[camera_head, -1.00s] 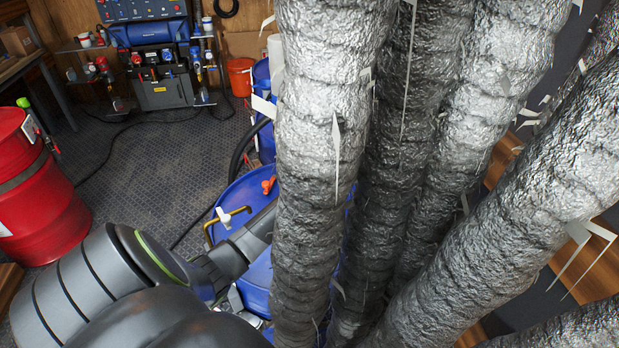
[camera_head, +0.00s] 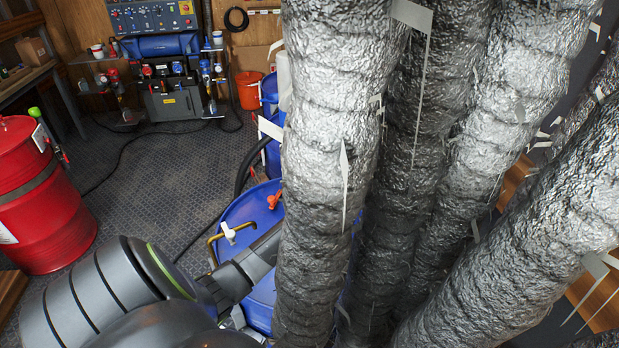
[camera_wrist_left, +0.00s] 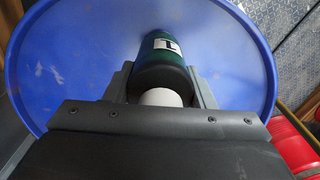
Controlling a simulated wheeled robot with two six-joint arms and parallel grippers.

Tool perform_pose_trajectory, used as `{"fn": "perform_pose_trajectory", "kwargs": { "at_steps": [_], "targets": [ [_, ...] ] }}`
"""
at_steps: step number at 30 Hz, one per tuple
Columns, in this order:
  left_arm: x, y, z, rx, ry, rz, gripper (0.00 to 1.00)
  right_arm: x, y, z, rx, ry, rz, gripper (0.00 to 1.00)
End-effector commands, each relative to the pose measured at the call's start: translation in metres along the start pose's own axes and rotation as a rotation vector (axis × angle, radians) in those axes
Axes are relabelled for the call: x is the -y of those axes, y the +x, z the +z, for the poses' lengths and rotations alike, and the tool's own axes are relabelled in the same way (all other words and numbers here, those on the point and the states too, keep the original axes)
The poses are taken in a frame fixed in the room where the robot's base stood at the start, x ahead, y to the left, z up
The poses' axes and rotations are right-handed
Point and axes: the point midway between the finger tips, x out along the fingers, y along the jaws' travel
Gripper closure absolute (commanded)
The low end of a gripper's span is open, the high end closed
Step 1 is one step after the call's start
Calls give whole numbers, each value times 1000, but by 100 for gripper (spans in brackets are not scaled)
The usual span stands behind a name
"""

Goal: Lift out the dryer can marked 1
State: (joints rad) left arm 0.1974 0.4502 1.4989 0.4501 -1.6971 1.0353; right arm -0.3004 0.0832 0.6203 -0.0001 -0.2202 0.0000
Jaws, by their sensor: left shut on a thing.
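The dryer can (camera_wrist_left: 165,76) is dark green with a white label bearing a dark mark like a 1; it shows in the left wrist view, along with a white end part (camera_wrist_left: 158,97) nearer the camera. My left gripper (camera_wrist_left: 162,83) has its grey fingers on both sides of the can and is shut on it. A round blue surface (camera_wrist_left: 60,50) fills the background behind the can; I cannot tell how deep the can sits. In the head view my left arm reaches right toward a blue drum (camera_head: 250,215), and its gripper is hidden behind silver hoses. My right gripper is not in view.
Thick silver foil hoses (camera_head: 325,150) hang across the middle and right of the head view. A red drum (camera_head: 42,195) stands at left. An orange bucket (camera_head: 249,90) and a control unit (camera_head: 170,90) stand at the back. The floor between them is mostly clear, with cables.

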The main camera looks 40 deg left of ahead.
Motion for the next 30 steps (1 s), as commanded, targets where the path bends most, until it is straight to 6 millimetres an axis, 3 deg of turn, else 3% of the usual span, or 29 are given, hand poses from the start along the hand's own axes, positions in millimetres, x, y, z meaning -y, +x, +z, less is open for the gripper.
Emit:
{"fn": "perform_pose_trajectory", "kwargs": {
  "at_steps": [30],
  "targets": [
    [0,-76,-1,-3,0,1,83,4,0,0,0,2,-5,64]
  ]
}}
